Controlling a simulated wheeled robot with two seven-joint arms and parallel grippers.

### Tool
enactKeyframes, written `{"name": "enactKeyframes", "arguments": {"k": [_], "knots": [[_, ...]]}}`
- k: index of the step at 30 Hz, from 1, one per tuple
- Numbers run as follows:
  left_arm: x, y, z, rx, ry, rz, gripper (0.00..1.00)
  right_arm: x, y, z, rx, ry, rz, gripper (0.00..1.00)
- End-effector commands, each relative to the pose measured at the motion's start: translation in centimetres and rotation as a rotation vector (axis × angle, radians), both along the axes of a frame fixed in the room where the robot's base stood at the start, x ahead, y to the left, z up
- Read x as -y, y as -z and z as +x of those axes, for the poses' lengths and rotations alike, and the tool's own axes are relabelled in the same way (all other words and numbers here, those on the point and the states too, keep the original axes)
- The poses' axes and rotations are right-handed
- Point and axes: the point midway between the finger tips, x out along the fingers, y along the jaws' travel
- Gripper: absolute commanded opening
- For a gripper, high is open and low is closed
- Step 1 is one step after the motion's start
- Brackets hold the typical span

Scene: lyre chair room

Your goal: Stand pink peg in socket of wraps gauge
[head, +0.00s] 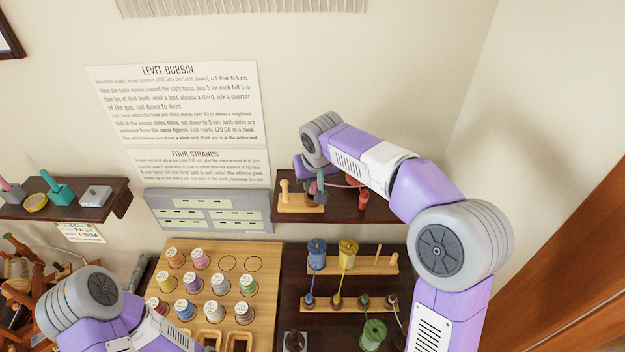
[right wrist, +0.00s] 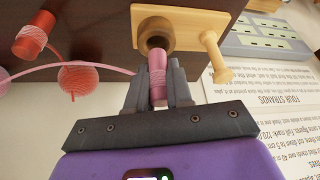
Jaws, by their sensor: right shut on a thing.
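My right gripper (right wrist: 158,92) is shut on the pink peg (right wrist: 157,72), which shows between its dark fingers in the right wrist view. The peg's far end overlaps the round dark socket of the pale wooden wraps gauge (right wrist: 190,14). I cannot tell whether the end is inside the socket or just in front of it. A pale wooden post (right wrist: 213,55) stands on the same gauge, beside the socket. In the head view, the gauge (head: 298,208) sits on the right wall shelf, with my right gripper (head: 317,190) over its right part. My left gripper is out of view.
Pink yarn and a ball (right wrist: 80,78) lie close beside the gripper, with a red spool (right wrist: 32,38) near them. The shelf (head: 345,213) is small and dark. Below are a spool board (head: 215,262) and a dark panel with bobbins.

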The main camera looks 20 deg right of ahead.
Motion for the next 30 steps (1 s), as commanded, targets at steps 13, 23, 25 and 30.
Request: {"name": "enactKeyframes", "arguments": {"k": [13, 23, 25, 30], "knots": [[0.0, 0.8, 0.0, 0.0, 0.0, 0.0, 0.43, 0.0, 1.0, 0.0, 0.0, 0.0, 0.0, 0.0], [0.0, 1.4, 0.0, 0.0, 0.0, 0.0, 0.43, 0.0, 1.8, 0.0, 0.0, 0.0, 0.0, 0.0], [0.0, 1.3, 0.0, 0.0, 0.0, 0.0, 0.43, 0.0, 1.8, 0.0, 0.0, 0.0, 0.0, 0.28], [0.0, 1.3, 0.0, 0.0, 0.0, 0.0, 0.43, 0.0, 1.8, 0.0, -0.002, 0.0, -0.001, 0.5]]}}
